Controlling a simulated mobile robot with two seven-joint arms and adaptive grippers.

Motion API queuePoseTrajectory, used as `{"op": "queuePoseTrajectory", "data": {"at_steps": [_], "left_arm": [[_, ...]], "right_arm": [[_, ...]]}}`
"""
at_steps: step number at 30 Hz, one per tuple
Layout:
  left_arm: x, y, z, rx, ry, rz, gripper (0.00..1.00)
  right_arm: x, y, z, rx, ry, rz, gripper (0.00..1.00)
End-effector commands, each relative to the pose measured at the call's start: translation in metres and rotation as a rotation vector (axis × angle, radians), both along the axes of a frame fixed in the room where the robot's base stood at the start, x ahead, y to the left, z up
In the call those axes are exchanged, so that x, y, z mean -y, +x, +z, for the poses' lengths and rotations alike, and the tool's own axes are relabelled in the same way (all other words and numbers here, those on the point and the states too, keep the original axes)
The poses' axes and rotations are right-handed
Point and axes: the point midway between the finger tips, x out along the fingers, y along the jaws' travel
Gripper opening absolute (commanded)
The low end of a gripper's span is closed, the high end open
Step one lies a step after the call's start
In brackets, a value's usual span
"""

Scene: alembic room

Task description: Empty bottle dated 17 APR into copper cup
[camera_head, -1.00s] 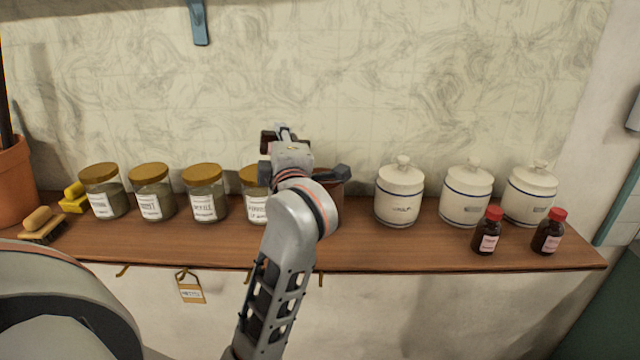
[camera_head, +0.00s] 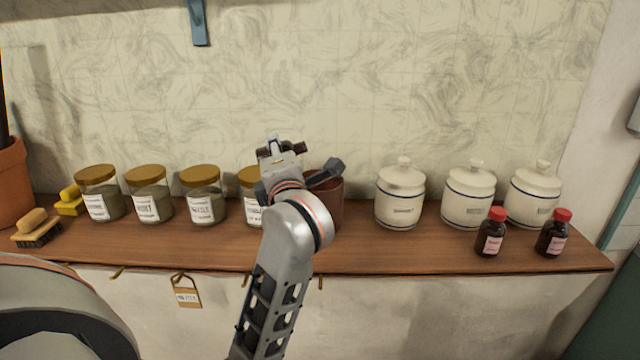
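The copper cup (camera_head: 336,205) stands on the wooden shelf, right of the jars and partly hidden behind my arm. My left gripper (camera_head: 281,150) is above and left of the cup, seen from behind. The gripper's body hides its fingertips, so I cannot tell whether it holds something. Two dark bottles with red caps and pink labels stand upright at the shelf's right front: one bottle (camera_head: 490,234) and another bottle (camera_head: 554,234). Their label dates are too small to read. My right gripper is out of view.
Several gold-lidded jars (camera_head: 150,195) line the shelf's left. White lidded canisters (camera_head: 400,198) stand right of the cup, behind the bottles. A brush (camera_head: 36,228) and a yellow object (camera_head: 70,200) lie at far left. The shelf's front middle (camera_head: 400,250) is clear.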

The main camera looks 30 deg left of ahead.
Motion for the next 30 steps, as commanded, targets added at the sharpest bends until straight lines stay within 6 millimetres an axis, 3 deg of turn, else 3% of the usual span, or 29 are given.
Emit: {"op": "queuePoseTrajectory", "data": {"at_steps": [30], "left_arm": [[-0.001,-0.001,-0.011,0.337,-0.329,0.000,0.08]], "right_arm": [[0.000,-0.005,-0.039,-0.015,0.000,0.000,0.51]]}}
